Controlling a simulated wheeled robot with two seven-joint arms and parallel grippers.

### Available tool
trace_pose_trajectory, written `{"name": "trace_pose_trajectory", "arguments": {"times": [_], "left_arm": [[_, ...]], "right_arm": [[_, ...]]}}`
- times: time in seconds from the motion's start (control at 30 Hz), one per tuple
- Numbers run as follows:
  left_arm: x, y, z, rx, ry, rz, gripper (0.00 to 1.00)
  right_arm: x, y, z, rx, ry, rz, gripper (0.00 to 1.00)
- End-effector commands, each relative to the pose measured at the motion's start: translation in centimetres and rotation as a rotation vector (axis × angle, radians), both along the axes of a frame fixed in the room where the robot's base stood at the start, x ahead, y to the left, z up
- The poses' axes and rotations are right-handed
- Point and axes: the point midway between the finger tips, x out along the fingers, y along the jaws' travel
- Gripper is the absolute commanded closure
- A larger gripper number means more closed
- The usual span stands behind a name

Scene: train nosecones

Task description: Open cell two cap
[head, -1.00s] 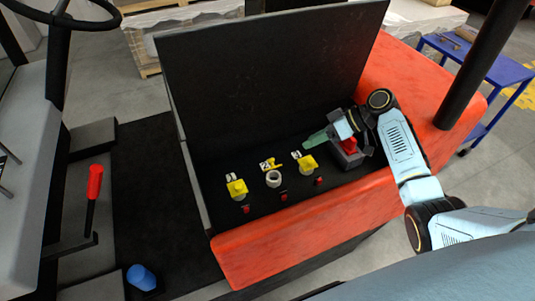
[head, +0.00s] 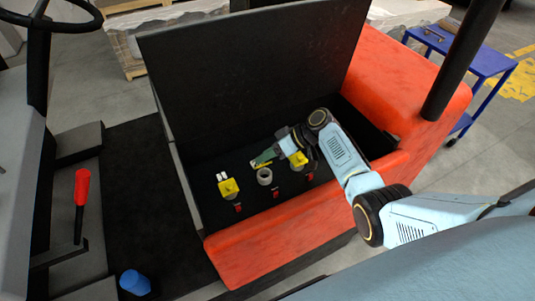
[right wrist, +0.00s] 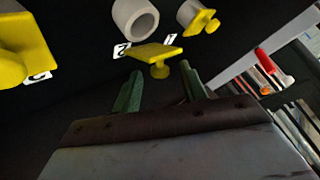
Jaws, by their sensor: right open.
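Cell two (head: 264,176) is a pale round neck in the middle of the row, and its open mouth also shows in the right wrist view (right wrist: 135,18). My right gripper (head: 265,157) reaches in over the back of cell two. In the right wrist view its green fingers (right wrist: 159,80) are open and empty, with the cap's knob just beyond and between the tips. I cannot tell whether they touch. My arm hides most of the cap in the head view. My left gripper is not in view.
Yellow-capped cells stand at the left (head: 229,188) and right (head: 297,161), the right one close to my gripper. The black lid (head: 250,75) stands up behind. A red body edge (head: 280,237) borders the front. A blue cart (head: 487,62) stands at the far right.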

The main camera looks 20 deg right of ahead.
Motion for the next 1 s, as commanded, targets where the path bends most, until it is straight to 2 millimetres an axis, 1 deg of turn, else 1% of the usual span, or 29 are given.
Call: {"name": "trace_pose_trajectory", "arguments": {"times": [0.2, 0.23, 0.53, 0.77, 1.0], "left_arm": [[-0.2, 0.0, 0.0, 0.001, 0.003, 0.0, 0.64], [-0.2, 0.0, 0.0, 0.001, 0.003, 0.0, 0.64], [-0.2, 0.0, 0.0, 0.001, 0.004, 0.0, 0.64], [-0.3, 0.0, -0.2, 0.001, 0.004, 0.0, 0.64], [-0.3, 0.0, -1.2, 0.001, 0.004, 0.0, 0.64]], "right_arm": [[0.0, 0.0, 0.0, 0.0, 0.0, 0.0, 0.58], [0.0, 0.0, 0.0, 0.0, 0.0, 0.0, 0.6], [0.0, 0.0, 0.0, 0.0, 0.0, 0.0, 0.99], [0.1, 0.0, 0.0, -0.001, 0.016, 0.0, 1.0], [0.9, 0.0, 0.0, -0.005, 0.118, 0.002, 1.0]]}}
